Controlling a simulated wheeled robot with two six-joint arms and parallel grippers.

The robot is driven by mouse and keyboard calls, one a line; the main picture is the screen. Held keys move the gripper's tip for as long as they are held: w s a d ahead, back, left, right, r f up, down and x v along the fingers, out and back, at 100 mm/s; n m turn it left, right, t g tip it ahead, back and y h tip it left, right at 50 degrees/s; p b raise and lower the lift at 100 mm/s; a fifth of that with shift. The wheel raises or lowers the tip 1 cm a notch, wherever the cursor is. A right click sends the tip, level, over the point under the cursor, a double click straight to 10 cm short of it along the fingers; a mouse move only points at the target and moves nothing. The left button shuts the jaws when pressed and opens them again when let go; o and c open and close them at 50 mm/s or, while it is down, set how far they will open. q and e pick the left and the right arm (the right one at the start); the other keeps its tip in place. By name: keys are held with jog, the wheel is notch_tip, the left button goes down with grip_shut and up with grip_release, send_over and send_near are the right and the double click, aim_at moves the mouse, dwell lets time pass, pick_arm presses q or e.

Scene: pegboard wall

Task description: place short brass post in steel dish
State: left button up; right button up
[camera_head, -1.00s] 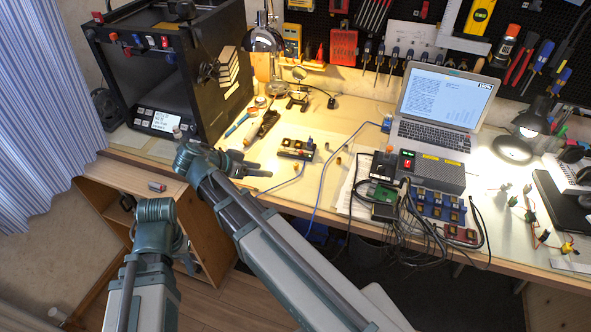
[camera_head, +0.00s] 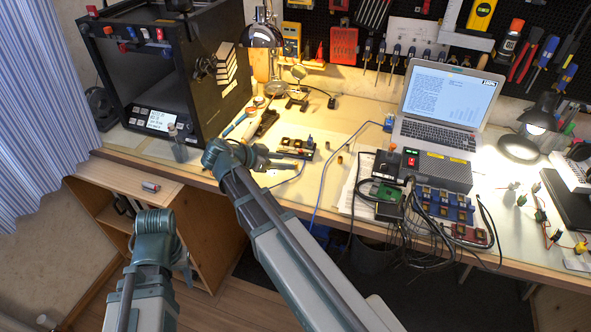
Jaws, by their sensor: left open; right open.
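Two small brass-coloured pieces stand on the bench: a darker piece (camera_head: 340,160) and a smaller piece (camera_head: 351,148) just behind it. I cannot tell which is the short brass post. I cannot clearly make out a steel dish. My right gripper (camera_head: 292,162) is open and empty over the bench's front part, left of the brass pieces and apart from them, by a small tray of parts (camera_head: 296,147). My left gripper (camera_head: 188,268) is low at the left, in front of the wooden cabinet, mostly hidden behind its own wrist; it is open.
A black 3D printer (camera_head: 165,75) fills the left of the bench. A laptop (camera_head: 445,105) stands at the back right. A power unit (camera_head: 436,168) with tangled cables lies front right. A blue cable (camera_head: 327,180) crosses the bench. A cabinet (camera_head: 140,190) stands below left.

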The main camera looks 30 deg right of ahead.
aim_at(294, 163)
jog(key=shift+a+f+b+x, duration=0.1)
jog(key=shift+f+b+x, duration=0.05)
jog(key=shift+b+x, duration=0.9)
jog(key=shift+a+f+b+x, duration=0.15)
jog(key=shift+b+x, duration=0.45)
jog(key=shift+x, duration=0.9)
jog(key=shift+w+d, duration=0.1)
jog(key=shift+d, duration=0.1)
grip_shut()
